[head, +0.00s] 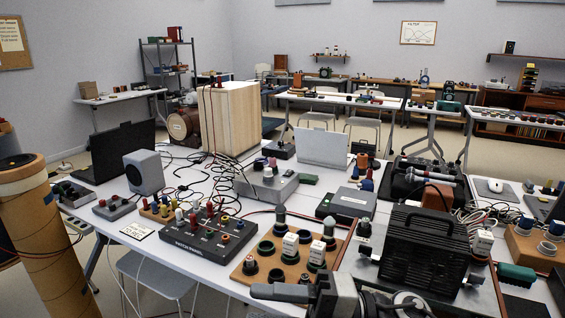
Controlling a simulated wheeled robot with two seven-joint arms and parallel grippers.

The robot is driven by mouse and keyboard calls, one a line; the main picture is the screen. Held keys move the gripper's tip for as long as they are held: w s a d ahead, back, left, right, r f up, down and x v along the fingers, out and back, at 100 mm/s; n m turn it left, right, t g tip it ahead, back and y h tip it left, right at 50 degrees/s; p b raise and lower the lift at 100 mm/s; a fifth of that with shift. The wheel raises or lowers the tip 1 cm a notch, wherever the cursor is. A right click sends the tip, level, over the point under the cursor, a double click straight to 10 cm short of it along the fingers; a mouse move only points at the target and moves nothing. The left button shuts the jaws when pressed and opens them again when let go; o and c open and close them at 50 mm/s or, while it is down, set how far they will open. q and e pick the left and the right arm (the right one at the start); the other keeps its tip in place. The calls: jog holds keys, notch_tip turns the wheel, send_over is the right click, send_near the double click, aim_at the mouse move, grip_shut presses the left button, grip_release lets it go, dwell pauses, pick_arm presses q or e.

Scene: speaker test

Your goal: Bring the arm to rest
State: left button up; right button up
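A dark grey object with a bar pointing left (282,292) shows at the bottom edge, partly cut off. I cannot tell what it is. The white table (205,262) in front of me is crowded with equipment. A black patch panel with several coloured plugs (205,235) lies on it at the near left.
A tall pale wooden speaker cabinet (231,118) stands behind the patch panel. A black ribbed box (422,250) fills the right foreground. A brown cardboard tube (40,235) stands at the left. Loose cables (215,180) lie across the table. Little tabletop is bare.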

jog(key=w+d+f+m+t+h, duration=0.2)
jog(key=d+f+m+t+h, duration=0.2)
jog(key=m+t, duration=0.6)
jog(key=w+d+f+m+t+h, duration=0.2)
jog(key=d+f+m+t+h, duration=0.15)
jog(key=m+t, duration=0.6)
jog(key=s+d+f+m+g+h, duration=0.4)
jog(key=s+f+m, duration=0.2)
jog(key=f, duration=0.3)
jog(key=s+d+f+m+g+h, duration=0.4)
jog(key=s+f+m+g+h, duration=0.1)
jog(key=f, duration=0.5)
jog(key=shift+s+d+m, duration=0.3)
jog(key=shift+s+m, duration=0.55)
jog(key=shift+m, duration=0.2)
jog(key=shift+c, duration=0.3)
